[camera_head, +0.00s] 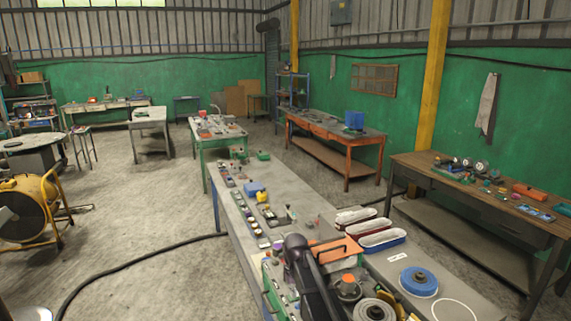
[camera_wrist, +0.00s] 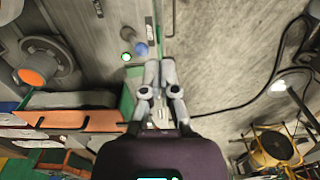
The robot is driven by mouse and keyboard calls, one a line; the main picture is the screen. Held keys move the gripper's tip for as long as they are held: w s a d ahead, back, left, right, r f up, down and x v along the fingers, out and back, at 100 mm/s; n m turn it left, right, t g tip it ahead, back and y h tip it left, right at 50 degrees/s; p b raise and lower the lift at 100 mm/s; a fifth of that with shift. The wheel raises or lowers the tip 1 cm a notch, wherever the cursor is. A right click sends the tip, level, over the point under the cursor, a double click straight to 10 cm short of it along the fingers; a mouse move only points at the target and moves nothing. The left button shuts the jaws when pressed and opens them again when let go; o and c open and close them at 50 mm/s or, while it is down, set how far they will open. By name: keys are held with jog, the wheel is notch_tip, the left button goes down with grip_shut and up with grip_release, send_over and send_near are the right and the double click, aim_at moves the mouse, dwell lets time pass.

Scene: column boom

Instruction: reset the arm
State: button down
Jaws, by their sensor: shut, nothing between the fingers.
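My gripper (camera_wrist: 161,62) shows in the wrist view with its two grey fingers close together and nothing between them. Beyond the fingertips are the edge of a long grey bench (camera_wrist: 110,75) and the concrete floor. In the head view my dark arm rises at the bottom centre, in front of the bench (camera_head: 240,205). The gripper's fingers cannot be made out there.
An orange tray (camera_head: 335,250), white-filled bins (camera_head: 382,239) and a blue disc (camera_head: 419,281) sit close to my arm. Small parts line the bench. A yellow fan (camera_head: 25,210) and black hose (camera_head: 130,255) are on the floor at left. A wooden bench (camera_head: 480,200) stands right.

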jog(key=s+d+f+m+b, duration=0.1)
jog(key=s+d+f+b, duration=0.3)
jog(key=s+f, duration=0.1)
jog(key=s+d+f+m+b, duration=0.2)
jog(key=s+d+f+b, duration=0.2)
jog(key=s, duration=0.4)
jog(key=s+d+f+m+b, duration=0.1)
jog(key=s+d+f+b, duration=0.4)
jog(key=s+d+b, duration=0.1)
jog(key=shift+s+d+f, duration=0.15)
jog(key=shift+s+f, duration=0.15)
jog(key=shift+s, duration=0.15)
dwell(1.4)
